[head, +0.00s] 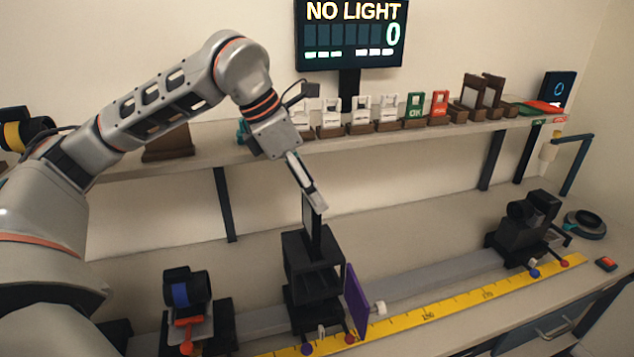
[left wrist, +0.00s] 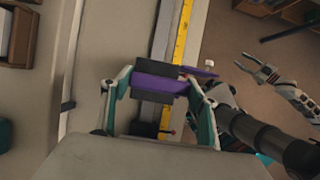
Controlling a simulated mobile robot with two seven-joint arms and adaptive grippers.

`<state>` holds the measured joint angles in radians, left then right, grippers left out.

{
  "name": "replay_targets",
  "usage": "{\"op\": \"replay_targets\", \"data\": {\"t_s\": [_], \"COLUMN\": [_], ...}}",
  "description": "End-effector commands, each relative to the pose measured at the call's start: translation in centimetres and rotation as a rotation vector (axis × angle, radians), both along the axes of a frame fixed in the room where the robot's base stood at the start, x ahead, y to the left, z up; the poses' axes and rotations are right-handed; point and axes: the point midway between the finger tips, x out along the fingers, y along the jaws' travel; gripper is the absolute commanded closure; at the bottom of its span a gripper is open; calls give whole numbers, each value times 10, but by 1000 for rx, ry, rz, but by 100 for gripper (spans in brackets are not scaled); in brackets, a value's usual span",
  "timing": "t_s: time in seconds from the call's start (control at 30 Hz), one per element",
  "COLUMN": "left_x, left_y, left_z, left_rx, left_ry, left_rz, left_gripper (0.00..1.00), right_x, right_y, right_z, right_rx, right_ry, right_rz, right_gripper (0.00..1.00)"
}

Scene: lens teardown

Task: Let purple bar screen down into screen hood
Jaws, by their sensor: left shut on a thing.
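My left gripper (head: 313,197) points down above the screen hood (head: 306,290), a black upright holder on the rail. It is shut on the purple bar screen (left wrist: 160,83), which lies across between its teal fingers in the left wrist view. In the head view the held screen (head: 311,228) shows as a dark narrow upright plate, its lower end at the hood's top. I cannot tell how deep it is in the hood. My right gripper (left wrist: 244,62) shows at the right of the left wrist view, open and empty, away from the hood.
A purple panel (head: 356,302) stands beside the hood's right side, near a white knob (head: 378,309). A yellow ruler (head: 430,314) runs along the rail. A black holder with a blue band (head: 184,293) is left; another black unit (head: 524,228) is right. A shelf (head: 340,140) with several cards stands behind.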

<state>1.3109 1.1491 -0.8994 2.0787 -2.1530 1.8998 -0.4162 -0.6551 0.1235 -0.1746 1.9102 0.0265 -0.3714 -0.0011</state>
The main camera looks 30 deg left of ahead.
Motion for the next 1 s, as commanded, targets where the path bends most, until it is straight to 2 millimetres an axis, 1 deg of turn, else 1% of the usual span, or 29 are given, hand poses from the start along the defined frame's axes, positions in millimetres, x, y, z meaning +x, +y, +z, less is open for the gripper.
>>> {"op": "replay_targets", "data": {"t_s": [0.1, 0.2, 0.47, 0.5, 0.57, 0.67, 0.83, 1.0], "left_x": [0, -1, 0, 0, 0, 0, 0, 0], "left_y": [0, 0, 0, 0, 0, 0, 0, 0], "left_z": [-9, -18, -42, -46, -53, -63, -78, -93], "left_rx": [1, 1, 0, 0, 0, 0, 0, 0], "left_ry": [1, 1, 1, -2, -2, -1, 0, 1], "left_rz": [0, 0, 0, 0, 0, -1, -1, 0], "left_gripper": [76, 76, 76, 76, 76, 76, 76, 76], "right_x": [-2, -2, -1, -1, 1, 5, 16, 16], "right_y": [5, 6, 2, 1, 2, 7, 20, 24], "right_z": [-1, -1, -1, -6, -9, -10, -1, -10], "right_rx": [9, 12, 8, 7, 8, 13, 30, 35], "right_ry": [4, 4, 3, 3, -4, -19, -62, -67], "right_rz": [0, -3, -9, -11, -8, 10, 34, 38], "right_gripper": [60, 60, 60, 60, 60, 60, 60, 60]}}
